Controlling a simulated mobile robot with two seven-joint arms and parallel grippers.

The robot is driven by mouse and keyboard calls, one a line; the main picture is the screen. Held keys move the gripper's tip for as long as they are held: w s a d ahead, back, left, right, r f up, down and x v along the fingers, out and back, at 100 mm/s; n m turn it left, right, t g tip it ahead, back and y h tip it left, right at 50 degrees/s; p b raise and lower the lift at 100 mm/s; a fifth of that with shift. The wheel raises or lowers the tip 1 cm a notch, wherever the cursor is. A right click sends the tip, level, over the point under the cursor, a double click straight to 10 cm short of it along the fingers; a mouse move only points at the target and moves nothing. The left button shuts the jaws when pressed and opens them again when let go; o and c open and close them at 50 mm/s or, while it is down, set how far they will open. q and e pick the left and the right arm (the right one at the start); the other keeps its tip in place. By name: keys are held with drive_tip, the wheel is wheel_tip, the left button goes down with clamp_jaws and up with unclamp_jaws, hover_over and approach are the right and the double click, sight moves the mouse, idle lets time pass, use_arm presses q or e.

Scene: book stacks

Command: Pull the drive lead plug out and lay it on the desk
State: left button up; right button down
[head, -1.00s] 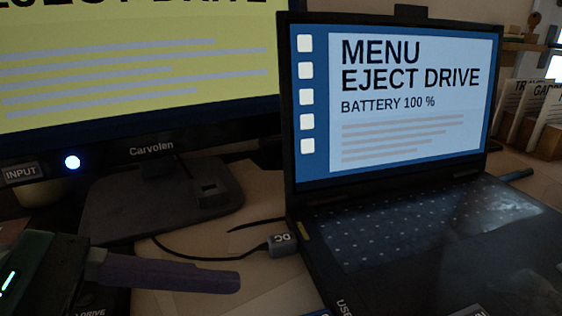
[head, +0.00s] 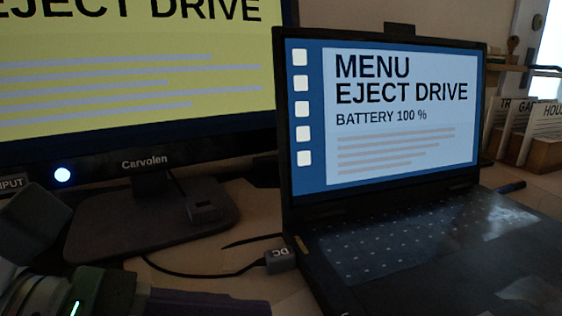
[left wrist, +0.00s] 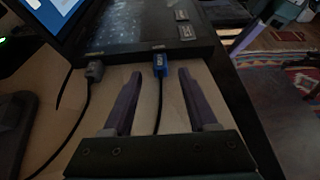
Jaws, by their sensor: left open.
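In the left wrist view a blue plug (left wrist: 160,63), its pale label too small to read, sits at the laptop's near edge. It appears seated there. Its dark lead runs back between my fingers. My left gripper (left wrist: 159,76) is open, with one purple finger on each side of the lead. The fingertips are just short of the plug and apart from it. In the head view only part of a purple finger (head: 205,303) shows at the bottom left, and the blue plug is out of frame. A purple and grey piece (left wrist: 246,38), perhaps my right gripper, shows at upper right.
The open laptop (head: 385,115) stands on the desk (head: 190,262). A grey DC plug (head: 280,260) sits at its side, left of the blue plug in the wrist view. A monitor (head: 140,80) stands behind. Bare desk lies around my fingers.

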use_arm(q)
drive_tip(key=x, duration=0.3)
drive_tip(key=shift+d+p, duration=0.35)
drive_tip(key=shift+p, duration=0.05)
drive_tip(key=shift+x, duration=0.85)
drive_tip(key=shift+a+f+p, duration=0.1)
drive_tip(key=shift+p, duration=0.5)
clamp_jaws()
idle(0.5)
idle(1.0)
drive_tip(key=shift+a, duration=0.1)
drive_tip(key=shift+s+a, duration=0.3)
drive_tip(key=shift+a, duration=0.6)
drive_tip(key=shift+s+a, duration=0.25)
drive_tip(key=shift+a, duration=0.7)
drive_tip(key=shift+s+a, duration=0.3)
drive_tip(key=shift+a, duration=0.6)
